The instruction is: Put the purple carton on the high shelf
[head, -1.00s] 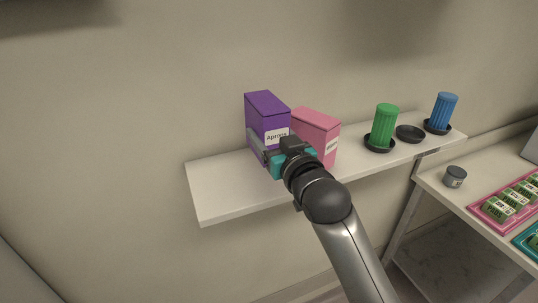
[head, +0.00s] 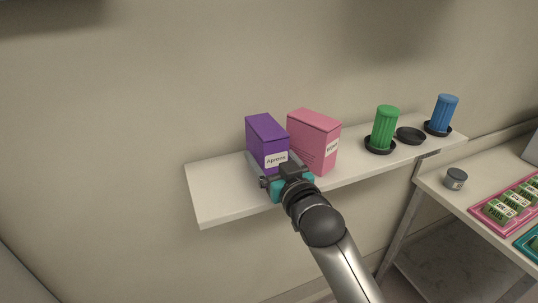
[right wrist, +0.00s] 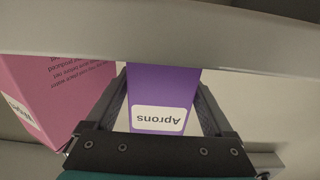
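The purple carton (head: 266,140), labelled Aprons, stands upright on the white high shelf (head: 215,190), left of a pink carton. My right gripper (head: 271,171) is low in front of it, with one finger along each side. In the right wrist view the purple carton (right wrist: 160,85) shows between the two spread fingers (right wrist: 160,110), with narrow gaps beside it. The gripper hides part of the carton's lower front in the head view. My left gripper is not in view.
The pink carton (head: 315,140) stands close on the right. Farther right on the shelf are a green ribbed cup (head: 384,127), an empty dark saucer (head: 410,135) and a blue cup (head: 442,113). The shelf's left end is bare. A lower table (head: 440,190) is at right.

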